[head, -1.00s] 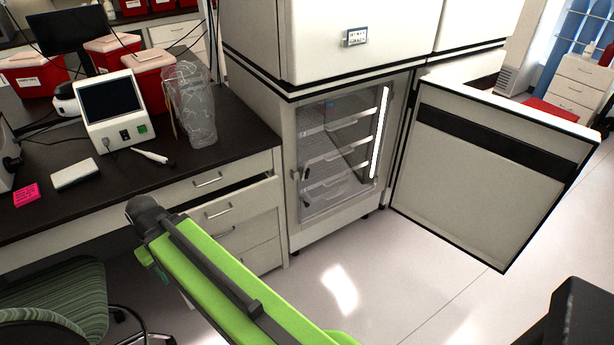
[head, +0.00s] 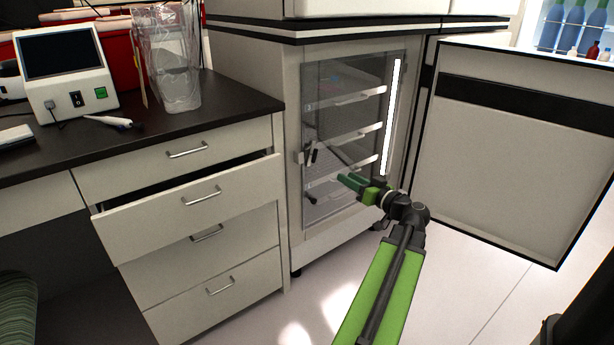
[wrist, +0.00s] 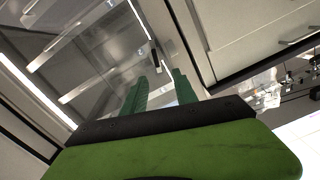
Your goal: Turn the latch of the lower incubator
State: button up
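The lower incubator (head: 345,235) stands with its outer door (head: 510,165) swung wide open to the right. Its clear inner door (head: 340,95) is closed, with shelves visible behind it. A small dark latch (head: 309,154) sits on the left edge of the inner door's frame. My gripper (head: 348,180) is in front of the glass, to the right of the latch and a little lower in the head view. In the wrist view, its two green fingers (wrist: 160,85) are apart with nothing held between them. A small dark part beyond them looks like the latch (wrist: 156,56).
A counter (head: 225,95) with drawers stands left of the incubator. One upper drawer (head: 190,205) is pulled partly out. A device with a screen (head: 65,75) and a clear container (head: 178,85) stand on the counter. The floor (head: 490,300) in front is bare.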

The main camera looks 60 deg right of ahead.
aim_at(316, 155)
jog(key=shift+h, duration=0.3)
jog(key=x, duration=1.1)
jog(key=d+x, duration=0.1)
jog(key=x, duration=0.4)
jog(key=shift+w, duration=0.15)
jog(key=shift+c, duration=0.2)
